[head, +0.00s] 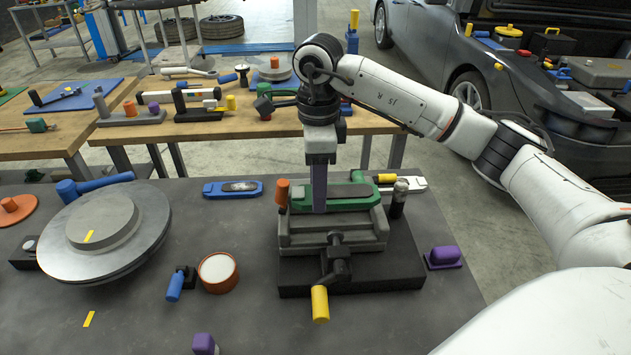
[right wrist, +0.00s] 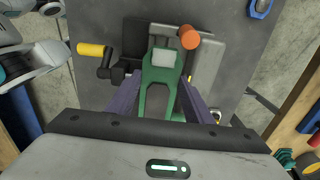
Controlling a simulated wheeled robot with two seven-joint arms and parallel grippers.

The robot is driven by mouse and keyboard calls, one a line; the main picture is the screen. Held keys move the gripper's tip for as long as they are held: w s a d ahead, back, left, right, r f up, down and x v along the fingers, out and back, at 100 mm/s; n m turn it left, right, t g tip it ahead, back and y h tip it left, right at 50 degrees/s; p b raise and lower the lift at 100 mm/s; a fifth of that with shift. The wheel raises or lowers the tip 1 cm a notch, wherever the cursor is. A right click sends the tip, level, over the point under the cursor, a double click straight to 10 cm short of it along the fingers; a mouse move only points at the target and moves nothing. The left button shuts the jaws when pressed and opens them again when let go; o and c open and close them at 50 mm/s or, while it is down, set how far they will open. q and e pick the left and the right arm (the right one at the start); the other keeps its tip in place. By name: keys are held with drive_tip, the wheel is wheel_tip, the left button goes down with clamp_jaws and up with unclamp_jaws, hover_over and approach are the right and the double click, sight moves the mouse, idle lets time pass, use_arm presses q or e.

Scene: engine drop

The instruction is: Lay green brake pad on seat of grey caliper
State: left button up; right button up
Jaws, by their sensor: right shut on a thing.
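The grey caliper (head: 300,240) stands on a dark base plate in the middle of the bench, with a black screw handle and yellow grip at its front. The green brake pad (head: 368,199) is over the back part of the caliper, roughly level. My right gripper (head: 319,208) points down and is shut on the pad. In the right wrist view, the purple fingers are on both sides of the green pad (right wrist: 155,98), with the caliper (right wrist: 208,65) below. I cannot tell whether the pad touches the seat. My left gripper is not in view.
An orange knob (head: 282,192) stands at the caliper's left end and a black cylinder (head: 399,198) at its right. A brake disc (head: 110,260), an orange-rimmed round tin (head: 218,272) and a purple piece (head: 443,257) lie around. The bench front is mostly clear.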

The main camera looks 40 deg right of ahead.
drive_tip(key=shift+w+f+b, duration=0.15)
drive_tip(key=shift+f+b, duration=2.55)
drive_tip(key=shift+f, duration=1.2)
drive_tip(key=shift+f+b, duration=0.5)
drive_tip(key=shift+f, duration=0.1)
drive_tip(key=o, duration=1.4)
drive_tip(key=shift+c, duration=0.2)
wheel_tip(320, 180, up, 10)
drive_tip(key=shift+r, duration=0.2)
